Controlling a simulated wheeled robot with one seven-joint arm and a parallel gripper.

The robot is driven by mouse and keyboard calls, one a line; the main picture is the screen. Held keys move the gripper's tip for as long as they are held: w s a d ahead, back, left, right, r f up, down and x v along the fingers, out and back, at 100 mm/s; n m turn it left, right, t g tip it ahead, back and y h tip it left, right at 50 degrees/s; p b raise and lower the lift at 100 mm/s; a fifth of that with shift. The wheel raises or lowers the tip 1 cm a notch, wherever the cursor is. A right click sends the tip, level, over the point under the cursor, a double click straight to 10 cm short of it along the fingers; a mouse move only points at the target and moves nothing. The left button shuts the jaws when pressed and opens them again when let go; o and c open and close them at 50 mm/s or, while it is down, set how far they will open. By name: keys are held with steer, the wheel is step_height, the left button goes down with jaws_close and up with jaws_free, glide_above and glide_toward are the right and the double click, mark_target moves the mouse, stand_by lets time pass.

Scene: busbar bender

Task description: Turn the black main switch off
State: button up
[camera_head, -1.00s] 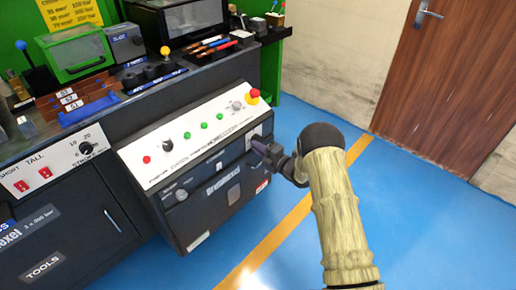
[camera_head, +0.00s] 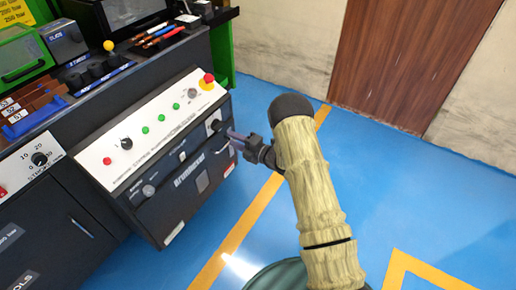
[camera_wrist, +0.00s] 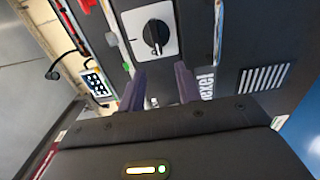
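The black main switch (camera_wrist: 156,33) is a round knob on a white square plate, seen close up in the wrist view. Its pointer bar runs nearly upright in that picture. In the head view a dark knob (camera_head: 215,125) shows at the right end of the cabinet front. My gripper (camera_wrist: 160,86) is open, its two purple-grey fingers apart with nothing between them. The switch appears beyond the fingertips, in line with the gap, and seems untouched. In the head view my gripper (camera_head: 233,137) is just right of the cabinet's right end.
The cabinet's sloped white panel (camera_head: 150,130) carries a red button, a black knob, several green buttons and a red emergency stop (camera_head: 209,78). A bench with tools (camera_head: 160,37) stands behind. Blue floor (camera_head: 370,200) lies open to the right, before a brown door (camera_head: 415,60).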

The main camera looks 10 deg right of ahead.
steer(key=p+v, duration=0.1)
steer(key=v, duration=0.9)
steer(key=shift+p, duration=0.35)
steer(key=shift+s+d, duration=0.1)
